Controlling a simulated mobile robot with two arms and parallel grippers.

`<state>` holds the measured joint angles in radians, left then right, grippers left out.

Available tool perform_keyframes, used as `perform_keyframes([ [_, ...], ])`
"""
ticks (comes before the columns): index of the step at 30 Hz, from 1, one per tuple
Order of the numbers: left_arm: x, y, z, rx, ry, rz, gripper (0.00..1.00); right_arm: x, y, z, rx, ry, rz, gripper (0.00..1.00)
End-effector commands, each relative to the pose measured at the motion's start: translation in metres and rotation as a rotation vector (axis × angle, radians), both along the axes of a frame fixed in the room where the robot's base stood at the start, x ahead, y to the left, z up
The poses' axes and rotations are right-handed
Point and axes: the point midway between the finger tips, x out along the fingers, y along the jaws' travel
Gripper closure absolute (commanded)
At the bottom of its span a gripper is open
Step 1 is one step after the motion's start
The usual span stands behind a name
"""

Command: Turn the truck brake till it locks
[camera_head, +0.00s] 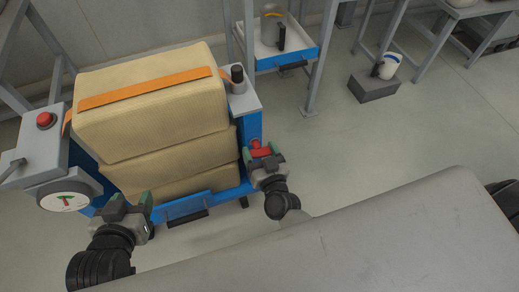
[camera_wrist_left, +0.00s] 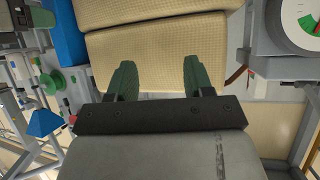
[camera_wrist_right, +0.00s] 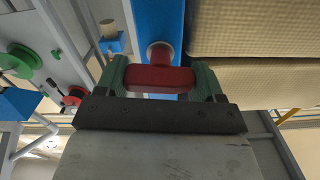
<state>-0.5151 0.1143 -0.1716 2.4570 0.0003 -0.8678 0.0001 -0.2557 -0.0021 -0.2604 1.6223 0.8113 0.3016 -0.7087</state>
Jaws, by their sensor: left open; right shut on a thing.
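The truck brake is a red handle (camera_wrist_right: 158,79) on a round red hub at the truck's blue post (camera_wrist_right: 155,25). My right gripper (camera_head: 263,152) is shut on this handle, with a green finger at each end of it in the right wrist view. In the right wrist view the handle lies level across the picture. The truck's blue frame (camera_head: 250,130) carries stacked tan sacks (camera_head: 150,105). My left gripper (camera_head: 131,203) is open and empty in front of the lower sacks; its two fingers stand apart in the left wrist view (camera_wrist_left: 158,78).
An orange strap (camera_head: 150,90) crosses the top sack. A grey unit at the left bears a red button (camera_head: 45,119) and a dial (camera_head: 65,201). A black knob (camera_head: 237,74) tops the right post. A blue-edged tray stand (camera_head: 285,56) is behind.

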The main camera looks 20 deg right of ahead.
Motion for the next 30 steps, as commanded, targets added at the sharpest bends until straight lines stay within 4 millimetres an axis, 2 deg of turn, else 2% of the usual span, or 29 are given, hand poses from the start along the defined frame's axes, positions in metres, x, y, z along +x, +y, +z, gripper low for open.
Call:
perform_keyframes([
  [9, -0.026, 0.011, -0.02, 0.054, 0.232, 0.017, 0.48, 0.0, -0.001, 0.001, 0.283, 0.011, 0.001, 0.56],
  [15, -0.038, 0.016, -0.028, 0.075, 0.327, 0.024, 0.48, 0.0, -0.002, 0.0, 0.472, 0.016, 0.0, 0.56],
  [21, -0.045, 0.018, -0.032, 0.085, 0.375, 0.027, 0.48, 0.0, -0.003, -0.001, 0.662, 0.024, 0.001, 0.56],
  [30, -0.044, 0.018, -0.032, 0.083, 0.366, 0.027, 0.48, 0.0, -0.003, -0.003, 0.947, 0.033, 0.001, 0.56],
])
